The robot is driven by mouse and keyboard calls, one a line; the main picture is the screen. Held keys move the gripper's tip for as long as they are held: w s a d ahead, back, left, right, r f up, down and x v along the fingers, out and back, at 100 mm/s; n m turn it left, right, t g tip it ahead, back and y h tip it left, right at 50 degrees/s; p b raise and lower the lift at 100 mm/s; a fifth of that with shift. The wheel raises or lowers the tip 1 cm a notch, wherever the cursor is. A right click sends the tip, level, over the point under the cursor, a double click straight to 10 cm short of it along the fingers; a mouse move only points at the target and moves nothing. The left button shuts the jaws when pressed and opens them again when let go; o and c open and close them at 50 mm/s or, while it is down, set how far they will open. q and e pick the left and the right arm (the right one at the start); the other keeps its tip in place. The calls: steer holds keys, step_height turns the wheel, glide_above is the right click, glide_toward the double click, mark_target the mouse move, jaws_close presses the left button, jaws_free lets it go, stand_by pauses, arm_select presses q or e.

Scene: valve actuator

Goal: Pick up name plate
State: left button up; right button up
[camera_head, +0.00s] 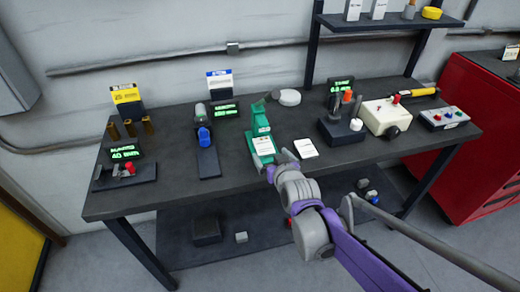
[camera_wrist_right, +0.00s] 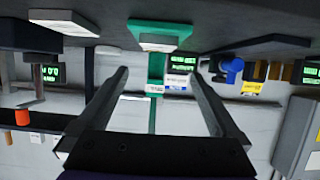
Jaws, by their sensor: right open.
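A white plate with dark lettering (camera_head: 264,146) is on the front of the green press-like fixture (camera_head: 261,122) at the middle of the workbench. A second small white plate (camera_head: 306,148) lies flat on the bench to its right. I cannot tell which is the name plate. In the right wrist view, which looks upside down, the green fixture's base with a pale plate (camera_wrist_right: 158,42) is at top centre, and a white plate (camera_wrist_right: 65,22) is at top left. My right gripper (camera_wrist_right: 160,75) is open and empty, close to the bench's front edge before the green fixture. My left gripper is out of view.
The dark workbench (camera_head: 225,194) holds a blue-knobbed device (camera_head: 204,137) left of the fixture, and a black device (camera_head: 340,125) and cream box (camera_head: 387,116) to the right. A shelf (camera_head: 390,22) stands behind. A red cabinet (camera_head: 478,140) is at right.

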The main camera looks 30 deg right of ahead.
mark_target(264, 145)
steer(key=x, duration=0.4)
steer(key=shift+w+f, duration=0.1)
steer(key=shift+f, duration=0.05)
steer(key=shift+s+f+b+x, duration=0.1)
steer(key=shift+f+b+x, duration=0.05)
steer(key=shift+x, duration=0.75)
steer(key=shift+s+f+b+x, duration=0.1)
steer(key=shift+b+x, duration=0.1)
steer(key=shift+x, duration=0.7)
steer(key=shift+f+b+x, duration=0.15)
steer(key=shift+x, duration=0.7)
steer(key=shift+d, duration=0.2)
steer(key=c, duration=1.4)
